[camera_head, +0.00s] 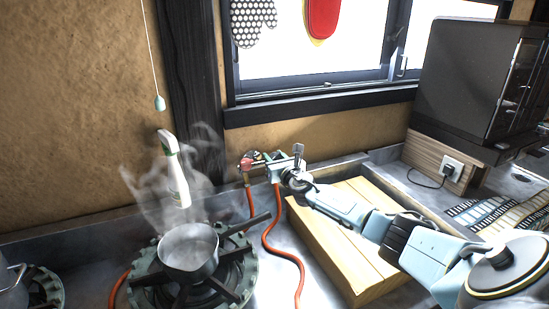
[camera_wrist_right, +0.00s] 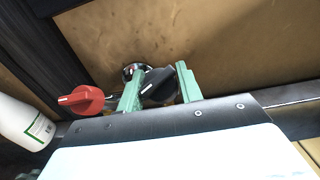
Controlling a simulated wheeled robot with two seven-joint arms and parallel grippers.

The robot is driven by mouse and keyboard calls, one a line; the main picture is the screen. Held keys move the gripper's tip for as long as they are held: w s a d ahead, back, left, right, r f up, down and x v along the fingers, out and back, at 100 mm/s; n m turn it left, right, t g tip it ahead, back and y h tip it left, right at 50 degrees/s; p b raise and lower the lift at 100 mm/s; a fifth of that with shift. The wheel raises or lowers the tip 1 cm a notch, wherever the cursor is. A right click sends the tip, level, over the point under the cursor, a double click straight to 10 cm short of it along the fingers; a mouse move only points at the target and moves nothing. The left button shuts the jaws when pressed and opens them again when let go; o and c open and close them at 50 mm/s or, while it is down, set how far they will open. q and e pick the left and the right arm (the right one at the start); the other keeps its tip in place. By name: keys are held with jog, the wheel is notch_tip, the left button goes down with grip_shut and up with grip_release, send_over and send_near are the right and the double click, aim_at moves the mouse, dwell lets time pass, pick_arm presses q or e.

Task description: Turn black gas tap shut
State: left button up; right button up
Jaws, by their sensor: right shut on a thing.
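The black gas tap (camera_wrist_right: 160,83) is between the two green fingers of my right gripper (camera_wrist_right: 158,90) in the right wrist view. The gripper is shut on its handle, which sits at a slant with a white mark at its lower left end. The red tap (camera_wrist_right: 82,100) is just left of the fingers, apart from them. In the head view my right gripper (camera_head: 280,166) is at the pipe fittings by the wall, and the red tap (camera_head: 252,163) shows left of it. The black tap is largely hidden there. My left gripper is not in view.
Red hoses (camera_head: 275,245) hang below the taps. A steaming pot (camera_head: 188,250) stands on a gas burner (camera_head: 245,275) at the left. A spray bottle (camera_head: 175,172) is behind it. A wooden box (camera_head: 345,260) lies below my right arm. A dark oven (camera_head: 475,85) is at the right.

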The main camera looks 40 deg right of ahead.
jog(key=m+g+h+p, duration=0.1)
jog(key=m+h+p, duration=0.1)
jog(key=m+h, duration=0.1)
jog(key=shift+r+m+p, duration=0.1)
jog(key=shift+m+p, duration=0.25)
jog(key=shift+m, duration=0.15)
jog(key=shift+m+g+h+p, duration=0.6)
jog(key=shift+m+g+h, duration=0.85)
jog(key=shift+m, duration=0.65)
jog(key=o, duration=0.9)
